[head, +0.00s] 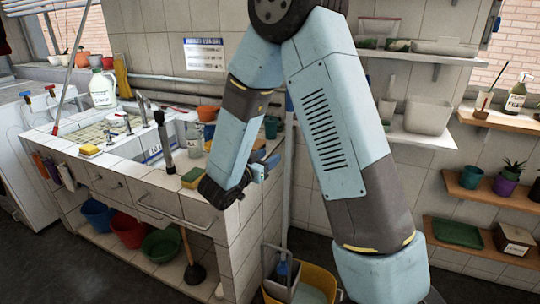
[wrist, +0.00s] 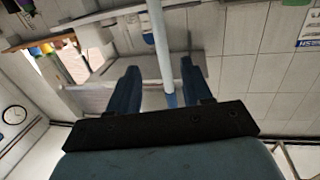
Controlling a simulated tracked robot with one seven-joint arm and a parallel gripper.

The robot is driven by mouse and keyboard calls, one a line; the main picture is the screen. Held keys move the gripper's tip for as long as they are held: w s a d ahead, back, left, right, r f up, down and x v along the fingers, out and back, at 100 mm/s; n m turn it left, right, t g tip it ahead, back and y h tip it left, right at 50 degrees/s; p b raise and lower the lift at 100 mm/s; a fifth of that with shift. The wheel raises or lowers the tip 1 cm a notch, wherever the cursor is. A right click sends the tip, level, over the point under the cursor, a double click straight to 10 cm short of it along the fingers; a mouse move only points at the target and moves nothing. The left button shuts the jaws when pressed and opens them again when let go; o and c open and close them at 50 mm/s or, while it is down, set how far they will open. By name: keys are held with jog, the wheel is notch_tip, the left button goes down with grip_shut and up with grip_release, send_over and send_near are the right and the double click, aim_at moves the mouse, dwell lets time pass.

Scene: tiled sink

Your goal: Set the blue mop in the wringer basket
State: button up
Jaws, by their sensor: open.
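The blue mop's pale pole (head: 286,205) stands nearly upright beside the counter's right end, with a blue section near its top. A small blue part (head: 284,268) shows low on its line, at the bucket; I cannot tell whether it is the mop head. The grey wringer basket (head: 275,281) is on the yellow bucket (head: 322,273) on the floor, partly cut off below. My gripper (head: 258,172) is open, left of the pole at counter height. In the wrist view, the pole (wrist: 159,45) shows between the two blue fingers (wrist: 158,72); no contact shows.
The tiled sink counter (head: 150,182) holds bottles, pots and sponges (head: 192,177) close to my gripper. A plunger (head: 193,268) and coloured bowls (head: 130,229) are underneath. Shelves (head: 490,190) line the right wall. Another pole (head: 72,65) leans at the sink's left.

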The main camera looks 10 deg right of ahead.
jog(key=w+a+r+n+t+y, duration=0.15)
jog(key=w+r+y, duration=0.25)
jog(key=r+y, duration=0.45)
jog(key=s+r+n+y, duration=0.5)
jog(key=s+r+y, duration=0.1)
jog(key=r, duration=0.1)
jog(key=s+d+n+g, duration=0.1)
jog(key=s+d+g, duration=0.3)
jog(key=s, duration=0.9)
jog(key=s+d+n+g+h, duration=0.1)
jog(key=s+d, duration=0.4)
jog(key=s, duration=0.8)
jog(key=r+n+g, duration=0.1)
jog(key=g, duration=0.1)
jog(key=shift+s+d+g, duration=0.3)
jog(key=shift+s+g, duration=0.05)
jog(key=shift+s, duration=0.05)
jog(key=shift+h, duration=0.25)
